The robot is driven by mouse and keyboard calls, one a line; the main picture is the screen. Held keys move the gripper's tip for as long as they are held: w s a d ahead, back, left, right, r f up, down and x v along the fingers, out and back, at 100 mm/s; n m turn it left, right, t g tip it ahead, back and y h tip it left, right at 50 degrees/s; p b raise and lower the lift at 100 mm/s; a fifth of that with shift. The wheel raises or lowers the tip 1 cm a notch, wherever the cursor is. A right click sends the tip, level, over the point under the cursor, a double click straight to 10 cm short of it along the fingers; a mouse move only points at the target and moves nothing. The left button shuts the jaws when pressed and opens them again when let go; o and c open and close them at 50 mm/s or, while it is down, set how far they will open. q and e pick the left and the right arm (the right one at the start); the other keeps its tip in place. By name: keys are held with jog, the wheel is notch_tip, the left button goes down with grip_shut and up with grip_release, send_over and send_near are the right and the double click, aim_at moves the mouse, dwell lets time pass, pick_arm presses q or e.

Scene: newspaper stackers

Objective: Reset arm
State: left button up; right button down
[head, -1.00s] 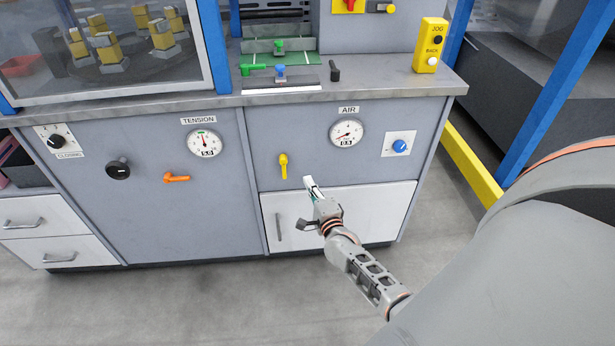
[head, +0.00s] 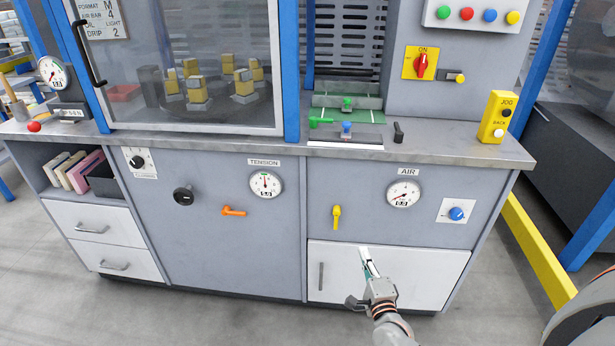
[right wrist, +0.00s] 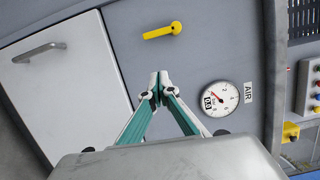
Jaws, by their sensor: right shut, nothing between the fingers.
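My right gripper (head: 367,262) is shut and empty in front of the white cabinet door (head: 425,277) at the lower right of the machine. In the right wrist view its two fingertips (right wrist: 158,84) meet with nothing between them. Behind them are the grey panel, the yellow lever (right wrist: 162,30) and the AIR gauge (right wrist: 221,98). In the head view the yellow lever (head: 336,217) hangs down above the gripper, and the AIR gauge (head: 403,194) is up and to the right. The gripper appears apart from the panel. My left gripper is not in view.
The steel counter (head: 450,150) juts out above the panel. It bears a yellow JOG box (head: 497,117) at right and green and blue clamps (head: 346,128). A yellow floor rail (head: 540,250) runs at right. The floor (head: 220,320) in front is clear.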

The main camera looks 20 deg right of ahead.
pick_arm(q)
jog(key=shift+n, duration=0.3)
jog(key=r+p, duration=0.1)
jog(key=p, duration=0.1)
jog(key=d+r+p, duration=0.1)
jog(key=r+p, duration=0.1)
jog(key=p, duration=0.1)
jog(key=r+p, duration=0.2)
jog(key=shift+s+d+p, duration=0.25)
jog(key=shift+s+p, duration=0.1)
pick_arm(e)
jog(key=s+a+r+n+g+y, duration=0.1)
jog(key=s+a+n+g+y, duration=0.6)
jog(key=s+a+n, duration=1.5)
jog(key=s+n+y, duration=0.1)
jog(key=s+n, duration=0.3)
jog(key=shift+a+r, duration=0.15)
jog(key=shift+a, duration=0.1)
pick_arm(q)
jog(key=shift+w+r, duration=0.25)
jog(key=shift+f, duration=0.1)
pick_arm(e)
jog(key=shift+s, duration=0.1)
